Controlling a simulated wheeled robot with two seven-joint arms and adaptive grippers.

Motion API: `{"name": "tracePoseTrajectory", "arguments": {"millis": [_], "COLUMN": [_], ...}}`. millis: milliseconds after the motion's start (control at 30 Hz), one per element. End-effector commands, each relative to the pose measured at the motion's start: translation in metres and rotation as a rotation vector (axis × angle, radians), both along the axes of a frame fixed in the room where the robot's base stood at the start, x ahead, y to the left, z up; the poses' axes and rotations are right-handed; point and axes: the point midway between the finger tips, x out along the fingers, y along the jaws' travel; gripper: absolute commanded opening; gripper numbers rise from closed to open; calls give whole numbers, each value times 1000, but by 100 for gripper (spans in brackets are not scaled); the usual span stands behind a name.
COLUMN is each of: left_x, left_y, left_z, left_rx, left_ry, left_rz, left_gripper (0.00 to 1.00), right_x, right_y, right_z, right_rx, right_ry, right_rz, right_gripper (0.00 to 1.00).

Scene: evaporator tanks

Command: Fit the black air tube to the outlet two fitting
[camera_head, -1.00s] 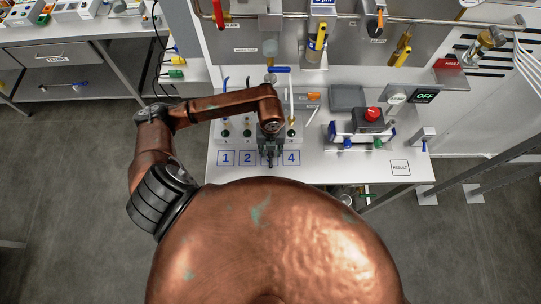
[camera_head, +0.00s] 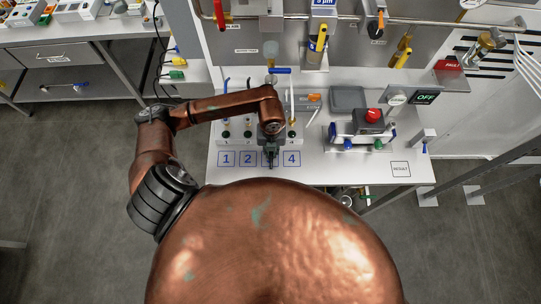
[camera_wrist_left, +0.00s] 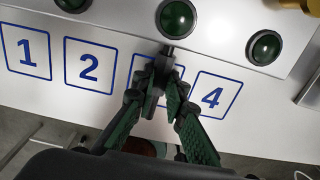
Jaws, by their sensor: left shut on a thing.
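My left gripper (camera_head: 270,157) hangs at the front of the numbered station, over the square between 2 and 4. In the left wrist view its fingertips (camera_wrist_left: 166,68) come together on a small dark piece (camera_wrist_left: 168,49) at the station's front edge, below a green button. The fingers hide most of this piece, so I cannot tell whether it is the black air tube. I cannot make out the outlet two fitting for certain. My right gripper is not in view.
The station (camera_head: 236,137) has several green buttons and upright tubes. Printed squares (camera_head: 226,158) mark the table front. To the right stand a unit with a red button (camera_head: 372,115), blue and green fittings (camera_head: 347,144), and an OFF display (camera_head: 424,98). The table around the RESULT square (camera_head: 400,168) is clear.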

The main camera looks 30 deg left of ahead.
Motion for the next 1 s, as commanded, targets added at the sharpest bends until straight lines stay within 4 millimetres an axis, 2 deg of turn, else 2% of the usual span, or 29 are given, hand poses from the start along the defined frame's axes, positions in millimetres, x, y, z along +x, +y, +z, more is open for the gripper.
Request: {"name": "tracePoseTrajectory", "arguments": {"millis": [567,1000], "left_x": [0,0], "left_y": [0,0], "left_z": [1,20], "left_rx": [0,1], "left_ry": [0,-1], "left_rz": [0,0], "left_gripper": [0,0], "right_x": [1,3], "right_y": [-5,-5], "right_z": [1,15], "right_rx": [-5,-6], "right_ry": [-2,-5], "right_rz": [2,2], "right_gripper": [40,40]}}
